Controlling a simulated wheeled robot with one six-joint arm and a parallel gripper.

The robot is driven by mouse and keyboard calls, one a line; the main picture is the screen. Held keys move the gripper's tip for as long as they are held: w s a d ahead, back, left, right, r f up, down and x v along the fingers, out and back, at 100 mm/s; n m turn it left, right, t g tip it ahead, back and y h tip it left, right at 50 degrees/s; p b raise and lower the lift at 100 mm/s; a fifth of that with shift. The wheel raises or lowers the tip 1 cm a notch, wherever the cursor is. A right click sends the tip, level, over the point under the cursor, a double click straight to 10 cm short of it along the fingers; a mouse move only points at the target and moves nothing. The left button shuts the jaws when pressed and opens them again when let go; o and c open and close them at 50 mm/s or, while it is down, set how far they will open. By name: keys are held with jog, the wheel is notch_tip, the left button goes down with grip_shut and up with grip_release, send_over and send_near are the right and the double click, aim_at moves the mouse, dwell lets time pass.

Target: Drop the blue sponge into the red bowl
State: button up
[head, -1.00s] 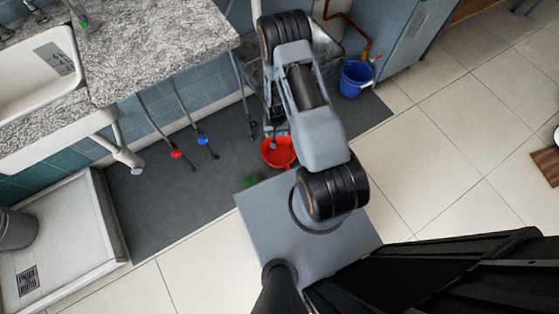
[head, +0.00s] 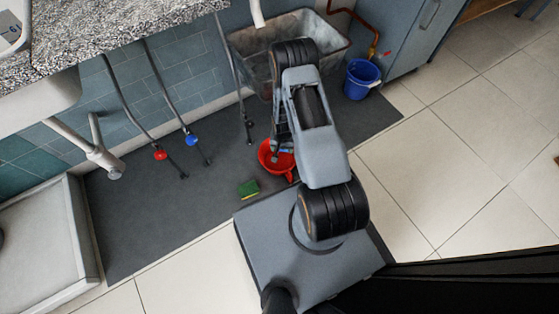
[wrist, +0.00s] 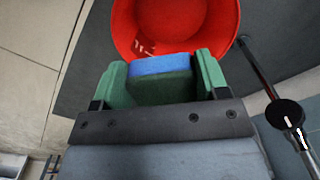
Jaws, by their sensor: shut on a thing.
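The red bowl (head: 267,157) sits on the dark grey mat beneath the end of my arm. In the wrist view the red bowl (wrist: 175,22) fills the top middle, just beyond the fingertips. My gripper (wrist: 160,75) has green fingers and is shut on the blue sponge (wrist: 160,66), whose blue face shows between them. The sponge overlaps the near side of the bowl in that view; the exact height above it cannot be told. In the head view my gripper (head: 281,148) is over the bowl, and the sponge is hidden there.
A green and yellow sponge (head: 248,188) lies on the mat left of the bowl. A blue bucket (head: 361,80) stands by the grey cabinet (head: 420,35). Hoses with a red valve (head: 160,154) and a blue valve (head: 191,139) hang at left. Light floor tiles lie open at right.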

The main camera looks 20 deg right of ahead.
jog(key=shift+f+b, duration=1.4)
jog(key=shift+f, duration=0.85)
jog(key=o, duration=1)
notch_tip(320, 180, up, 14)
jog(key=p, duration=0.6)
